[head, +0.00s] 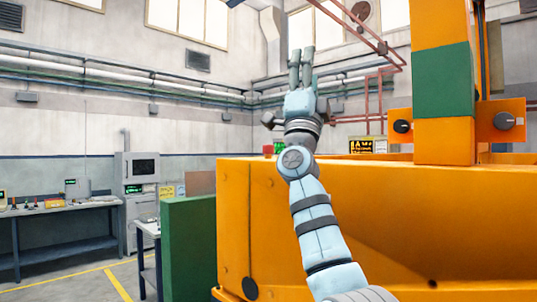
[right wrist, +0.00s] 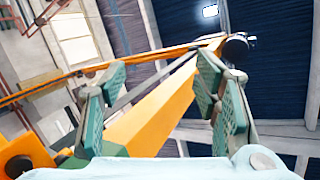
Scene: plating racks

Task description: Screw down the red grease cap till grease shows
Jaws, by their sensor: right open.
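My right gripper (head: 301,52) points upward in the head view, in front of the back wall and left of the orange-and-green post. In the right wrist view its two green-padded fingers (right wrist: 163,85) stand apart with nothing held. An orange beam (right wrist: 150,115) passes behind the gap between them. My left gripper is not in view.
The orange machine (head: 350,215) fills the right side. Its orange-and-green post (head: 444,80) carries dark knobs (head: 402,126) on side brackets. A green block (head: 188,245) stands left of it.

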